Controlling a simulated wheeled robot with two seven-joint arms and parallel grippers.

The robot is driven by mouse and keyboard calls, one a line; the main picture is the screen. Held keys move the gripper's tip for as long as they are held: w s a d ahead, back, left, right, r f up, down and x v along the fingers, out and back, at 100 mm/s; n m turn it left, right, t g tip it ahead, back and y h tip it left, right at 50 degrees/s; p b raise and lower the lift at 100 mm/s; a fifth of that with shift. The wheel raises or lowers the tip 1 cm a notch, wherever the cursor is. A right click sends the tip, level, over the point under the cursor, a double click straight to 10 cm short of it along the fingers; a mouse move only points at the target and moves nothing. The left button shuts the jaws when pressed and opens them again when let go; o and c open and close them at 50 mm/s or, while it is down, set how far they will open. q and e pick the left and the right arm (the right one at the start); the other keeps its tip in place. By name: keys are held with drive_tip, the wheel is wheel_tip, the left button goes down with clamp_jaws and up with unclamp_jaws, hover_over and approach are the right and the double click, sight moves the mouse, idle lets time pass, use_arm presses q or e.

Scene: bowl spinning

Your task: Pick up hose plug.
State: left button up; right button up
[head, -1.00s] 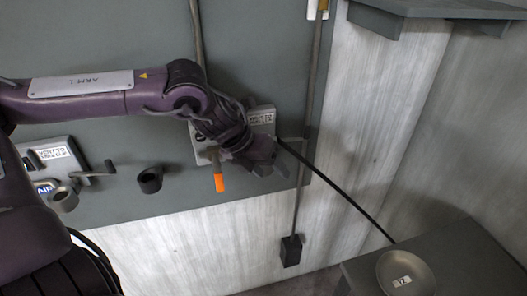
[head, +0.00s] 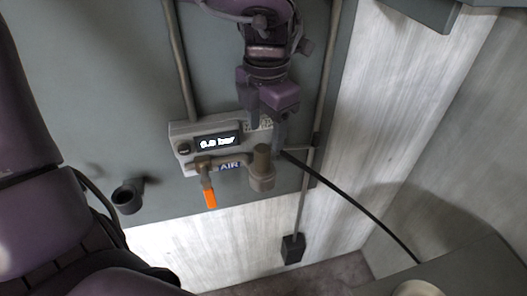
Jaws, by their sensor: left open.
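My left gripper (head: 266,130) is open, with its two fingers pointing down over the right end of the air panel (head: 183,130). Just below the fingertips, a brownish cylindrical fitting (head: 262,170) with a wider lower end stands at the panel; I see no clear hold on it. A black hose (head: 350,203) runs from beside the right finger down to the right. The hose's upper end is partly hidden by that finger, so I cannot tell clearly where the hose plug is or whether the fitting is part of it. My right gripper is not in view.
The panel has a lit pressure display (head: 218,142) and an orange-handled lever (head: 210,197). A dark cup-like holder (head: 128,197) sits on the wall at left. A black box (head: 292,248) hangs on a conduit. A grey table (head: 470,270) with a bowl (head: 418,288) is at lower right.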

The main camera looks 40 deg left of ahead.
sight(262, 148)
use_arm(q)
drive_tip(key=f, duration=0.1)
drive_tip(key=s+f+p, duration=0.1)
drive_tip(key=shift+d+f, duration=0.1)
drive_tip(key=shift+f, duration=0.25)
drive_tip(key=f, duration=0.1)
drive_tip(key=f+p, duration=0.1)
drive_tip(key=shift+w+a+f, duration=0.3)
drive_tip(key=shift+a+f, duration=0.05)
drive_tip(key=shift+f, duration=0.65)
drive_tip(key=shift+c, duration=0.6)
drive_tip(key=c, duration=0.9)
drive_tip(key=shift+c, duration=0.7)
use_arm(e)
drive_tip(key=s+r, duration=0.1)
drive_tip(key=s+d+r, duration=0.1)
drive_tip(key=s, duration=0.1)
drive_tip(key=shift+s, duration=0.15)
